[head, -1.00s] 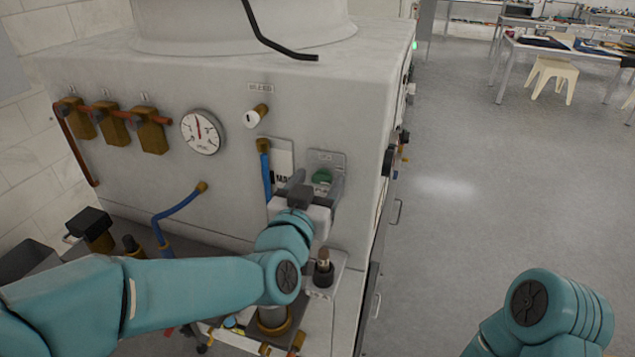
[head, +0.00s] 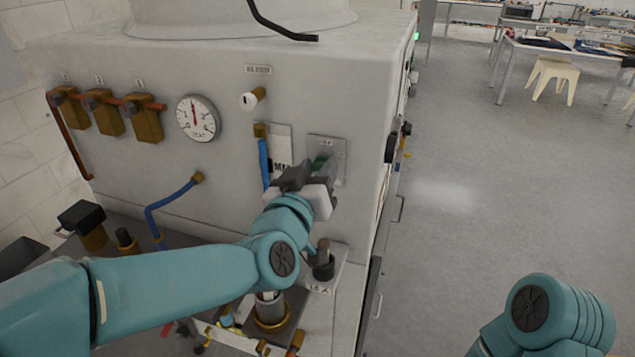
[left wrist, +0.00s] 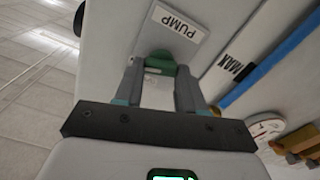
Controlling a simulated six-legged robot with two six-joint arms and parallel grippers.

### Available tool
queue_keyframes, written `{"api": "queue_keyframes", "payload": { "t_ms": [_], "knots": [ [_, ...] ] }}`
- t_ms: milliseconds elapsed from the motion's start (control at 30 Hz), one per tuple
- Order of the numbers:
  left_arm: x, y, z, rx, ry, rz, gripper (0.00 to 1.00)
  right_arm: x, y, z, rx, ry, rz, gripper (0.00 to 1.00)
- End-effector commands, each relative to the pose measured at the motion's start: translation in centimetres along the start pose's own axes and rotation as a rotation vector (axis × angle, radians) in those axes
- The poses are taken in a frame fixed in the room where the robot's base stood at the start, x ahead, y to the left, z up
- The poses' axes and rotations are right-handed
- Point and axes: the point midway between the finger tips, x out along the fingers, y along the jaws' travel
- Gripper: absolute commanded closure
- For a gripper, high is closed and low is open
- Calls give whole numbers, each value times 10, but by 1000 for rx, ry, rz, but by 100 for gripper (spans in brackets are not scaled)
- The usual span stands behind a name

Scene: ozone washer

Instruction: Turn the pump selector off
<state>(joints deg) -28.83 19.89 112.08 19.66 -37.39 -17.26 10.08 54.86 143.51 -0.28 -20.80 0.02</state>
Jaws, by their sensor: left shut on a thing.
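The pump selector is a green knob (head: 321,162) on a grey plate (head: 340,150) on the front of the pale cabinet, near its right corner. In the left wrist view the green knob (left wrist: 160,62) sits between the tips of my two grey fingers, beside a white PUMP label (left wrist: 177,23). My left gripper (head: 315,172) is shut on the knob and rolled to a tilt against the plate. The fingers hide part of the knob, so its exact setting cannot be read. My right gripper is not in view.
A blue hose (head: 264,160) and a MAX label (head: 281,160) are just left of the plate. A round gauge (head: 198,118) and brass valves (head: 145,118) are farther left. A dark-topped fitting (head: 323,262) stands below my gripper.

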Motion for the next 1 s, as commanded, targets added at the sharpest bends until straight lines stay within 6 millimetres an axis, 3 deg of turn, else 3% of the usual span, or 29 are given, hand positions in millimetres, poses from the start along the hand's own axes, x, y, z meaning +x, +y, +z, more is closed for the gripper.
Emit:
{"api": "queue_keyframes", "payload": {
  "t_ms": [33, 300, 1000],
  "knots": [
    [0, -2, 5, -45, 5, 1, 91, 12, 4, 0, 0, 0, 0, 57],
    [0, -3, 4, -303, 4, 1, 91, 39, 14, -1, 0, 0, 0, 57],
    [0, -5, 4, -960, 3, 1, 91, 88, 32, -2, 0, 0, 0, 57]
  ]
}}
